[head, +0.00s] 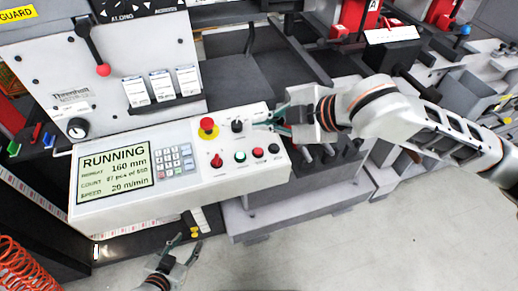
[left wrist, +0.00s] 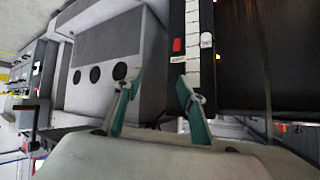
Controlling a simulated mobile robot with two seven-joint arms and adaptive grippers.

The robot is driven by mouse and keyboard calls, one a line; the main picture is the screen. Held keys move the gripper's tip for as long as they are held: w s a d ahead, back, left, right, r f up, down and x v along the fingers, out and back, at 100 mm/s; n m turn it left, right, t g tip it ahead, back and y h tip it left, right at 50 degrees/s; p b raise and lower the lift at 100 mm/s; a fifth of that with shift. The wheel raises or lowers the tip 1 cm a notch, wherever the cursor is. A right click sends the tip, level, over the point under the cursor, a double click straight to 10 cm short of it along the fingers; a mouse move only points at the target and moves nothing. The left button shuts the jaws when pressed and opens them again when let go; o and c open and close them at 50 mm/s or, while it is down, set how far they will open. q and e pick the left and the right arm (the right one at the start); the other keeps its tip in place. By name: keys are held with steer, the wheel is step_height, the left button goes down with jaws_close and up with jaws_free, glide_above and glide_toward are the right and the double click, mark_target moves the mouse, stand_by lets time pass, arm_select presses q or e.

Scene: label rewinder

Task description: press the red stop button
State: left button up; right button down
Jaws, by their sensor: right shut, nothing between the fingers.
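The white control panel (head: 115,205) carries a flat red button (head: 258,152) in its lower row, between a green button (head: 240,157) and a black button (head: 274,148). A red mushroom button on a yellow base (head: 208,126) sits above, and a red knob (head: 217,161) is at the row's left. The button labels are too small to read. My right gripper (head: 267,121) is shut and empty, above the panel's right end, right of a black knob (head: 237,126) and above the red button in the picture. My left gripper (head: 184,246) is open and empty below the panel; its spread fingers show in the left wrist view (left wrist: 155,92).
The panel's display (head: 115,170) reads RUNNING, with a keypad (head: 174,159) beside it. A grey machine plate with a red-tipped lever (head: 103,70) stands behind. Red coiled hose (head: 22,265) is at lower left. The floor at lower right is clear.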

steer(key=shift+f, duration=0.1)
steer(key=b, duration=0.3)
glide_above(258, 152)
steer(key=s+d, duration=0.1)
step_height(258, 152, down, 6)
steer(key=shift+s+r, duration=0.15)
steer(key=shift+r, duration=0.1)
steer(key=shift+f+b, duration=0.45)
steer(key=shift+f, duration=0.35)
steer(key=shift+w+f, duration=0.25)
steer(key=shift+f, duration=0.45)
arm_select(q)
steer(key=shift+w+d+f+h, duration=0.2)
steer(key=shift+w+d+f, duration=0.15)
steer(key=shift+d, duration=0.2)
steer(key=shift+w+d+f+h, duration=0.2)
steer(key=shift+w+d+f, duration=0.15)
steer(key=shift+d, duration=0.15)
arm_select(e)
steer(key=shift+a, duration=0.1)
arm_select(q)
steer(key=shift+w+r, duration=0.1)
steer(key=shift+r, duration=0.15)
